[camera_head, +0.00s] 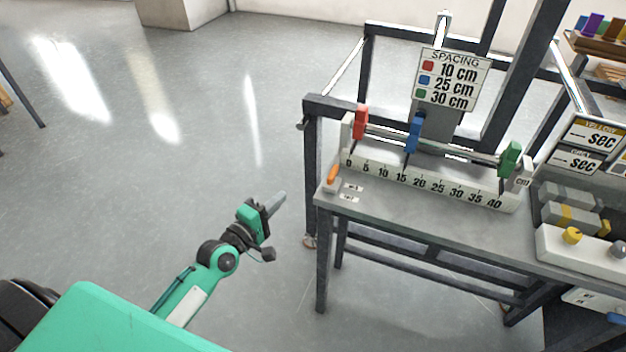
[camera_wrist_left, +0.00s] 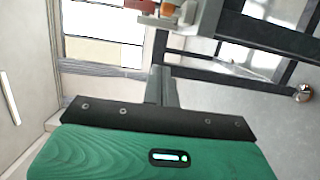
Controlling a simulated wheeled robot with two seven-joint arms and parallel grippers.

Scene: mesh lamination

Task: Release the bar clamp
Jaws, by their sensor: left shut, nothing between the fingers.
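A white scale bar fixture (camera_head: 430,184) marked 0 to 40 stands on the grey table. It carries a red slider (camera_head: 361,122), a blue slider (camera_head: 413,134) and a green slider (camera_head: 510,158) on a rail. A small orange lever (camera_head: 332,175) sits at the fixture's left front end. It seems to show at the top of the left wrist view (camera_wrist_left: 171,8), cut off by the edge. My left gripper (camera_head: 280,199) is shut and empty, off the table's left side and apart from the fixture. Its closed fingers also show in the left wrist view (camera_wrist_left: 161,82). My right gripper is out of view.
The grey table (camera_head: 400,218) has its left edge and leg between my left gripper and the fixture. A spacing sign (camera_head: 452,80) stands behind the rail. A white box with a yellow knob (camera_head: 572,236) is at the right. The floor at the left is clear.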

